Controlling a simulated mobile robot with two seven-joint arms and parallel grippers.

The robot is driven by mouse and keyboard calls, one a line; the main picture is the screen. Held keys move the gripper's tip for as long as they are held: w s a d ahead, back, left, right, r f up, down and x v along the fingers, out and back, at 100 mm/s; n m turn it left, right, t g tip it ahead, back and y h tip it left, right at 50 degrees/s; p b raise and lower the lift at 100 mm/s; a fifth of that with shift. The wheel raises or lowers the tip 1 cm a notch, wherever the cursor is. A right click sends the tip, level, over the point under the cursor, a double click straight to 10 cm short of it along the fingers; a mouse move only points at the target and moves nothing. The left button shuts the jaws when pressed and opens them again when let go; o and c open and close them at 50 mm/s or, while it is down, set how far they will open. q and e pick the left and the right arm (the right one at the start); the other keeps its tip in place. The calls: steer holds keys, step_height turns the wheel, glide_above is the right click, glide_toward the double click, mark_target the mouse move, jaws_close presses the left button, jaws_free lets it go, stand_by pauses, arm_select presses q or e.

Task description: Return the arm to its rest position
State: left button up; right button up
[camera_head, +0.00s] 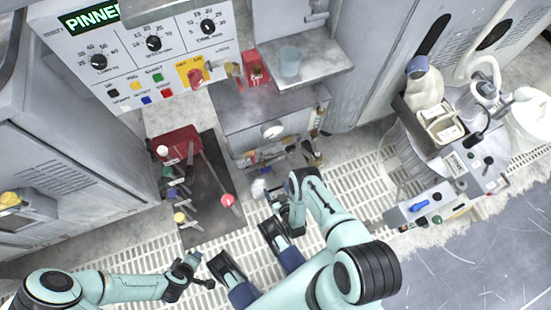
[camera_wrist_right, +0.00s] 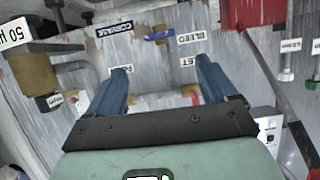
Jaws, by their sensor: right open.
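My right arm reaches up from the bottom right of the head view and bends down at its wrist. Its gripper (camera_head: 272,200) is partly hidden there, low in front of the grey cabinet. In the right wrist view, the blue fingers of this gripper (camera_wrist_right: 163,80) are spread apart with nothing between them. Beyond them is a scuffed grey panel with labels and a blue handle (camera_wrist_right: 160,37). My left arm lies along the bottom left of the head view. Its dark gripper (camera_head: 190,270) is over the floor grating, too small to tell open or shut.
A dark panel (camera_head: 205,170) with several levers and a red box (camera_head: 178,143) stands left of my right gripper. Equipment with bottles stands at right. The floor grating (camera_head: 345,170) has free room.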

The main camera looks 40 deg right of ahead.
stand_by(0.4)
arm_select(q)
steer(key=s+d+r+g+p, duration=0.1)
steer(key=s+r+p, duration=0.2)
steer(key=r+p, duration=0.4)
steer(key=s+d+r+g+h+p, duration=0.1)
steer(key=s+d+r+p, duration=0.1)
steer(key=r+p, duration=0.4)
steer(key=s+d+r+m+g+p, duration=0.1)
steer(key=s+d+r+g+p, duration=0.1)
steer(key=s+r+p, duration=0.3)
step_height(320, 180, up, 3)
steer(key=p, duration=0.2)
steer(key=shift+h+p, duration=0.3)
arm_select(e)
steer(key=s+a+r+g+y, duration=0.2)
steer(key=s+r, duration=0.4)
steer(key=r, duration=0.6)
steer(key=s+a+r+g+y, duration=0.2)
steer(key=s+a+r+g, duration=0.3)
steer(key=r, duration=0.8)
steer(key=s+a+r+m+g+y, duration=0.1)
steer(key=s+a+r+g+y, duration=0.1)
steer(key=s+r+g, duration=0.5)
step_height(320, 180, up, 6)
steer(key=shift+s+a+r+y, duration=0.15)
steer(key=shift+a+y, duration=0.15)
steer(key=shift+a, duration=0.45)
arm_select(q)
steer(key=shift+d, duration=0.1)
